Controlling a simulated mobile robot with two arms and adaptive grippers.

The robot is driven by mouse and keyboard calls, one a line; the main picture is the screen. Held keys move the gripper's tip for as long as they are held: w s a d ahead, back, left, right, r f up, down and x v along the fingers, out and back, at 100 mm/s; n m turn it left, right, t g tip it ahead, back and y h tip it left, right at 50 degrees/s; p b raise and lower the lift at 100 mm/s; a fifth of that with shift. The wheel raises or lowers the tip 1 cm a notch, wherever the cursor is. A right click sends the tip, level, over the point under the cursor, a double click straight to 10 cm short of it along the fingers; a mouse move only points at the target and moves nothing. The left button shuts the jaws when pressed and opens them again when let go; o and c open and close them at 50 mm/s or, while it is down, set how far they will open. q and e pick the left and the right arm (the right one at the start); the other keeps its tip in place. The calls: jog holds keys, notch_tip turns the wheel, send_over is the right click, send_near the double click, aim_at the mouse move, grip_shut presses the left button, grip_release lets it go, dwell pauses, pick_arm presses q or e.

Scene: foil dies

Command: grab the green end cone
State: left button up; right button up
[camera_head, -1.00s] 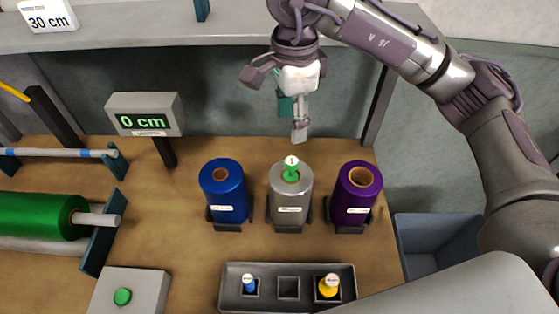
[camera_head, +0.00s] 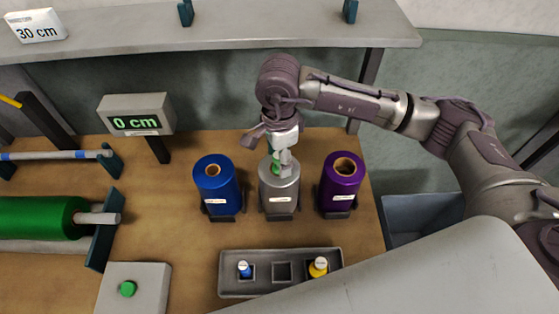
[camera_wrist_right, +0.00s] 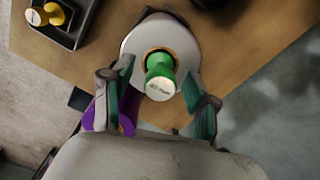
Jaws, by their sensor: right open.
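The green end cone (camera_wrist_right: 160,66) with a pale round top stands in the core of the silver roll (camera_head: 279,193), the middle one of three upright rolls. In the head view only a bit of the green cone (camera_head: 276,166) shows behind my right gripper (camera_head: 281,164). In the right wrist view, my right gripper (camera_wrist_right: 161,95) is open, with one finger on each side of the cone and gaps visible between fingers and cone. My left gripper is not in view.
A blue roll (camera_head: 218,190) stands left of the silver one and a purple roll (camera_head: 340,188) right. In front, a grey tray (camera_head: 299,260) holds a blue cone (camera_head: 244,269) and a yellow cone (camera_head: 318,267), with an empty middle pocket. A display (camera_head: 135,115) reads 0 cm.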

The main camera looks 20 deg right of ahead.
grip_shut()
dwell(0.4)
